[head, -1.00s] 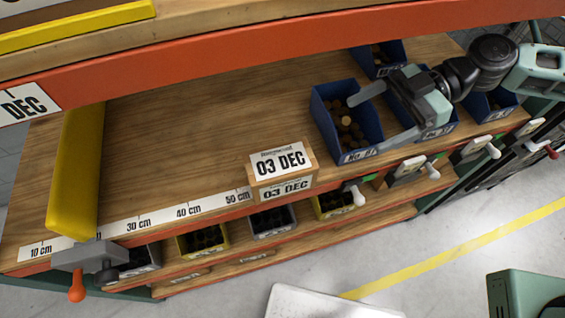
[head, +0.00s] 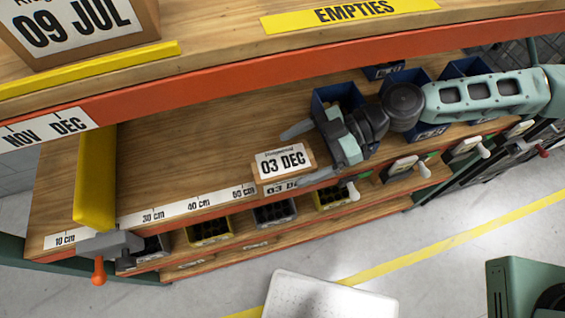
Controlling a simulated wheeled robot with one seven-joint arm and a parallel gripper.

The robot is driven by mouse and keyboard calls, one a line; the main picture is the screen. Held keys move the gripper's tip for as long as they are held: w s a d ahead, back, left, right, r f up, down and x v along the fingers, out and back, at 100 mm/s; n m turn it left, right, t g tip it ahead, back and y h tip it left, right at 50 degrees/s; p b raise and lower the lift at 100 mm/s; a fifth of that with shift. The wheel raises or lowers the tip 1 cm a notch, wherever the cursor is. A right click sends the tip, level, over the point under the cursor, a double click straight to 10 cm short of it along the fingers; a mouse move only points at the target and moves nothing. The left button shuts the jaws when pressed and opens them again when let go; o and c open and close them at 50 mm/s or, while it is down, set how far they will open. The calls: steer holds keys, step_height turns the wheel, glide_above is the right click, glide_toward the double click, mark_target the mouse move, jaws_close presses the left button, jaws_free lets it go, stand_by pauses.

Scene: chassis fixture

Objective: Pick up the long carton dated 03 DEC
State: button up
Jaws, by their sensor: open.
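A brown carton with white labels reading 03 DEC on its top and front (head: 268,176) sits at the front edge of the wooden shelf, just right of the 50 cm mark. It looks short and boxy in the head view. My gripper (head: 291,158) is open and empty, reaching in from the right. One finger shows beyond the carton's far side. The other crosses in front of its near right side and covers part of the front label. I cannot tell whether either finger touches the carton.
Blue bins (head: 342,95) stand right of the carton, partly behind my arm. A yellow bar (head: 95,180) with a clamp stands at the left. A carton marked 09 JUL (head: 75,28) is on the upper shelf, whose orange beam (head: 200,100) overhangs. The shelf left of the carton is clear.

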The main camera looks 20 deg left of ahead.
steer(key=shift+p+x, duration=0.4)
steer(key=shift+x, duration=0.95)
steer(key=c, duration=1.4)
steer(key=shift+c, duration=0.2)
steer(key=shift+r, duration=0.25)
steer(key=shift+r+b, duration=0.5)
steer(key=shift+b, duration=0.05)
steer(key=shift+r+b, duration=0.55)
steer(key=shift+r, duration=0.4)
steer(key=s+d+p, duration=0.2)
steer(key=s+d, duration=0.2)
steer(key=s, duration=0.3)
steer(key=s+d+p, duration=0.3)
steer(key=s+d, duration=0.2)
steer(key=s, duration=0.3)
steer(key=shift+s+d+r, duration=0.15)
steer(key=shift+s, duration=0.05)
